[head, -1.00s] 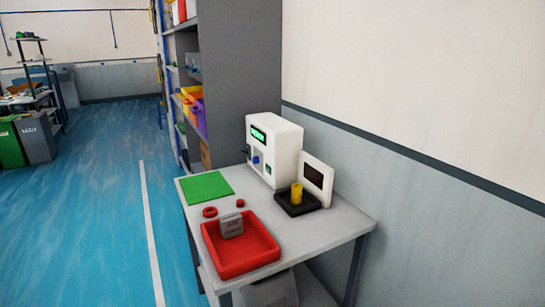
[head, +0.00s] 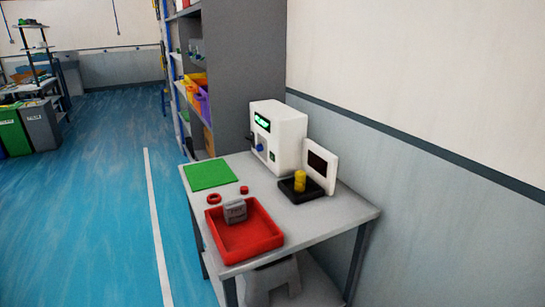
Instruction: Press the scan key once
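A white box-shaped machine (head: 285,140) stands at the back of the grey table (head: 318,222). It has a dark display (head: 262,121) with green characters, a blue knob or connector (head: 259,147) and a small green key-like patch (head: 272,156) on its front. Beside it a white panel (head: 333,160) with a dark screen stands behind a black base (head: 311,193) carrying a yellow cylinder (head: 299,181). Which of these is the scan key I cannot tell; no label is readable. Neither of my grippers is in view.
On the table lie a green mat (head: 210,175), a red ring (head: 214,198), a small red piece (head: 244,190) and a red tray (head: 270,243) holding a grey block (head: 235,211). A grey stool (head: 272,281) is underneath. Shelving (head: 240,75) stands behind; blue floor (head: 95,200) is clear at left.

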